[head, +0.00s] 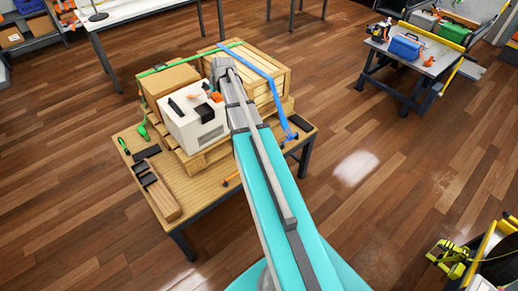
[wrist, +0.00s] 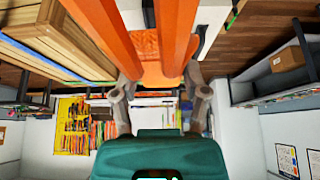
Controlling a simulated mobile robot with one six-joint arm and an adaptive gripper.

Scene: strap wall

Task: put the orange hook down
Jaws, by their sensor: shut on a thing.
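The orange hook (wrist: 160,45) fills the upper middle of the wrist view, very close to the camera, with two long orange bars. My gripper (wrist: 160,82) is shut on it, with a grey finger on each side. In the head view a bit of orange (head: 217,97), apparently the hook, shows beside the end of my arm, over the white box (head: 193,122). My arm hides much of the gripper there. I cannot tell whether the hook touches the box.
The wooden table (head: 185,190) bears a pallet with a cardboard box (head: 170,82) and a wooden crate (head: 265,75). A blue strap (head: 281,110) and a green strap (head: 170,66) cross the load. Small tools lie along the table's front. Another table (head: 425,60) stands at upper right.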

